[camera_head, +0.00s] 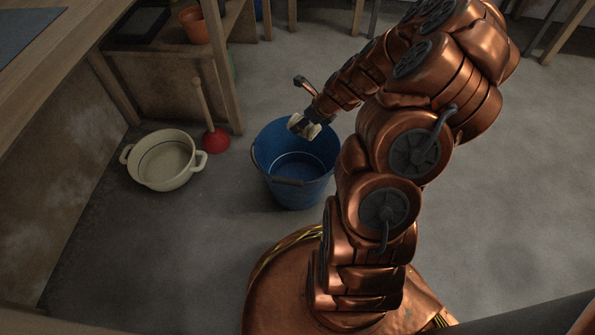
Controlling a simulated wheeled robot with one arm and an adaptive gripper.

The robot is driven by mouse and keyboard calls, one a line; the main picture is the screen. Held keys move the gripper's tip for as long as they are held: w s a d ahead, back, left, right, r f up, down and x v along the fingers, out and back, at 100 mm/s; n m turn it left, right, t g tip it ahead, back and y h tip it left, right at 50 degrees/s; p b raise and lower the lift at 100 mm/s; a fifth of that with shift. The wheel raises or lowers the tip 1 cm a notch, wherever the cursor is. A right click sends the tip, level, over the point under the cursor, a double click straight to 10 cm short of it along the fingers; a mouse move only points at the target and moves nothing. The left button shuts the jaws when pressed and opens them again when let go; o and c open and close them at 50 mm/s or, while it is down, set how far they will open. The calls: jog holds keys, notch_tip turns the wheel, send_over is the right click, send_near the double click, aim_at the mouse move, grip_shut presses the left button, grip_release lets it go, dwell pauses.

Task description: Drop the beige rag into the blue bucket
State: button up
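The blue bucket (290,190) stands upright on the floor, left of my arm, its handle resting down at the front. My gripper (305,123) is at the bucket's far rim, over the opening in this view. A small beige bundle, which looks like the beige rag (297,124), is at its fingertips and appears gripped. The fingers are small and partly hidden by the rag, and its exact height above the bucket is hard to judge. The part of the bucket's inside that I can see looks empty.
A cream two-handled pot (165,160) and a red plunger (214,140) stand on the floor left of the bucket. A wooden bench (60,55) and a shelf with a terracotta pot (194,25) are at upper left. The floor right of my arm is clear.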

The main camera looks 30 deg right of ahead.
jog(key=shift+f+b, duration=1.9)
jog(key=shift+f, duration=0.05)
jog(key=o, duration=1.1)
jog(key=shift+r, duration=0.1)
jog(key=v, duration=1.2)
